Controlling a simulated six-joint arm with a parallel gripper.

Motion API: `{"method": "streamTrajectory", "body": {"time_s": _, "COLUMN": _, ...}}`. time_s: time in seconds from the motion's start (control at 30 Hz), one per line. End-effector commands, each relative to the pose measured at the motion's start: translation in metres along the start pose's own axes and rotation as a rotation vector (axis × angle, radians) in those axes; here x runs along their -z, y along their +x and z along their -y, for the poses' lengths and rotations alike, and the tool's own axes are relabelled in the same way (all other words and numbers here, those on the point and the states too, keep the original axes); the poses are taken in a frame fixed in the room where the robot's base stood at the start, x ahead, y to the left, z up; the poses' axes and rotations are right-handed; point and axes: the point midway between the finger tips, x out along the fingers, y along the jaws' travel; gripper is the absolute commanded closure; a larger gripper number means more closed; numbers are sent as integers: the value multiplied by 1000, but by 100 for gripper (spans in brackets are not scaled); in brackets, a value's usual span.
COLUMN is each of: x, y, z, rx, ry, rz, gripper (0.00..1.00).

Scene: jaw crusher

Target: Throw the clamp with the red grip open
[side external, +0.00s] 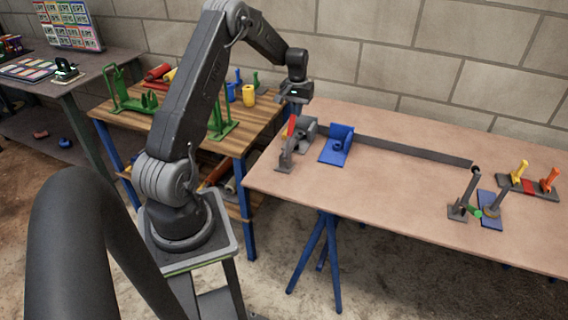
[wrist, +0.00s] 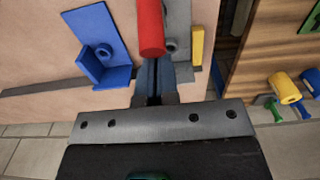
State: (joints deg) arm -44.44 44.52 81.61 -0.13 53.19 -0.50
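The clamp with the red grip (side external: 291,126) stands at the left end of the tan table, its grey base (side external: 285,168) near the front left edge. The red grip points up and leans slightly. In the wrist view the red grip (wrist: 150,28) is a red cylinder just ahead of my fingertips. My gripper (side external: 292,108) is above the clamp, pointing down. In the wrist view the fingers of my gripper (wrist: 153,75) are together with only a thin dark gap, narrower than the grip. The grip's end overlaps the fingertips in view, so contact cannot be told.
A blue angle bracket (side external: 338,146) stands right of the clamp, beside a long dark bar (side external: 415,150). A yellow piece (wrist: 197,46) is beside the red grip. The table's middle front is clear.

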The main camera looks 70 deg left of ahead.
Motion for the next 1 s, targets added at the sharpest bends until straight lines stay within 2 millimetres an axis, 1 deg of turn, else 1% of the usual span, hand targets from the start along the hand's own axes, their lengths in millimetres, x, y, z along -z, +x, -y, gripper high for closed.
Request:
{"method": "streamTrajectory", "body": {"time_s": 0.03, "x": -9, "y": 5, "z": 0, "rx": 2, "ry": 2, "rz": 25, "gripper": 100}}
{"method": "streamTrajectory", "body": {"time_s": 1.0, "x": -62, "y": 2, "z": 0, "rx": 1, "ry": 1, "rz": 14, "gripper": 100}}
